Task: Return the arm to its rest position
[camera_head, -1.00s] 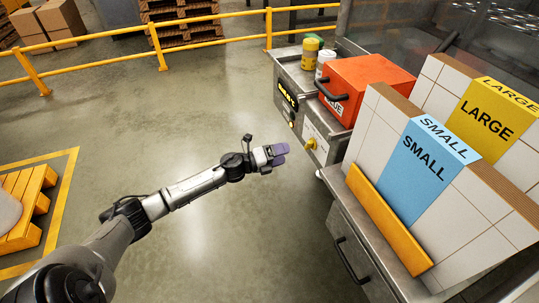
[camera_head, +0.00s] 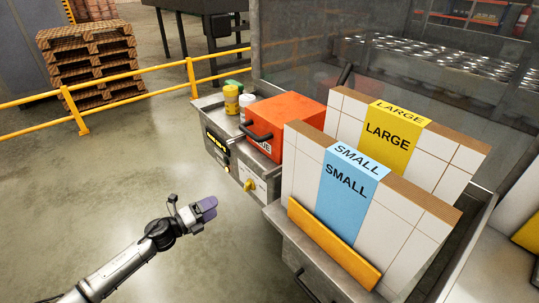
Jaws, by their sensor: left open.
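My left arm comes in from the lower left, with its left gripper (camera_head: 204,209) over the bare floor, in front of the metal cabinet and apart from it. The purple fingers show end-on and nothing is seen between them. My right gripper is not in view.
The SMALL board (camera_head: 345,187) and LARGE board (camera_head: 390,137) stand at right. A yellow railing (camera_head: 133,88) and pallets (camera_head: 88,60) are behind.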

